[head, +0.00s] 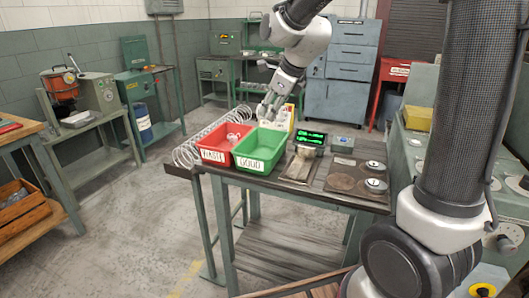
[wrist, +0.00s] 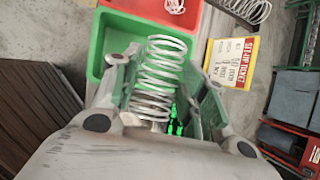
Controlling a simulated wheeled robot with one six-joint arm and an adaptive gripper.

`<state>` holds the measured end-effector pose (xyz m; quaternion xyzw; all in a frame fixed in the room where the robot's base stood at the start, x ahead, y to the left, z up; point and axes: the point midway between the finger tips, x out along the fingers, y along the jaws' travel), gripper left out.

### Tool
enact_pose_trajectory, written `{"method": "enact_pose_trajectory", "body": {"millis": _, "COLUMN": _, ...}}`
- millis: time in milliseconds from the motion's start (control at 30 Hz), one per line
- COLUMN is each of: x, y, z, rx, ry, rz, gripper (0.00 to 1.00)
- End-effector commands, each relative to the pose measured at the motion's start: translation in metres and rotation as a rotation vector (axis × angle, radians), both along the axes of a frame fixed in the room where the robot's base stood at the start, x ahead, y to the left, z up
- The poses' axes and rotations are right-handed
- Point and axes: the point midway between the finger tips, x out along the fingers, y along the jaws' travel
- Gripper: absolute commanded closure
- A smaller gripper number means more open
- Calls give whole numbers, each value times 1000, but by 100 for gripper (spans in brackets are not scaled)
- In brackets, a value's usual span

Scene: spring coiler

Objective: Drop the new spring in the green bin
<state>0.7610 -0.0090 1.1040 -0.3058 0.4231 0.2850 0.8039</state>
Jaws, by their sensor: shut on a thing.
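My gripper (head: 268,112) is above the bench, over the back of the green bin (head: 262,163) labelled "GOOD". In the wrist view my gripper (wrist: 168,85) is shut on a pale coil spring (wrist: 160,68), which lies between the fingers. The green bin also shows in the wrist view (wrist: 96,45), behind and left of the held spring. The spring is hard to make out in the head view. The green bin's visible inside looks empty.
A red bin (head: 205,157) labelled "WASTE" stands left of the green one, with pale wire inside. A long coil (head: 188,152) lies behind it. A yellow-edged card (wrist: 232,62), a scale with green display (head: 310,138) and round weights (head: 375,185) are also on the bench.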

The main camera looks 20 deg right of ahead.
Motion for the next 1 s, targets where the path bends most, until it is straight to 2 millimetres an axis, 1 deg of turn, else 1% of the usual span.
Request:
{"method": "enact_pose_trajectory", "body": {"millis": 33, "x": 13, "y": 4, "z": -3, "rx": 0, "ry": 1, "rz": 7, "gripper": 81}}
{"method": "enact_pose_trajectory", "body": {"millis": 100, "x": 26, "y": 8, "z": 2, "rx": 0, "ry": -2, "rz": 21, "gripper": 81}}
{"method": "enact_pose_trajectory", "body": {"millis": 200, "x": 33, "y": 10, "z": 7, "rx": 2, "ry": -1, "rz": 37, "gripper": 81}}
{"method": "enact_pose_trajectory", "body": {"millis": 267, "x": 33, "y": 10, "z": 3, "rx": 0, "ry": 1, "rz": 45, "gripper": 81}}
{"method": "enact_pose_trajectory", "body": {"millis": 600, "x": 32, "y": 10, "z": -37, "rx": 0, "ry": 2, "rz": 47, "gripper": 81}}
{"method": "enact_pose_trajectory", "body": {"millis": 700, "x": 32, "y": 10, "z": -45, "rx": 1, "ry": 0, "rz": 46, "gripper": 81}}
{"method": "enact_pose_trajectory", "body": {"millis": 833, "x": 32, "y": 10, "z": -50, "rx": -1, "ry": 0, "rz": 46, "gripper": 81}}
{"method": "enact_pose_trajectory", "body": {"millis": 1000, "x": 32, "y": 10, "z": -51, "rx": 0, "ry": -1, "rz": 46, "gripper": 81}}
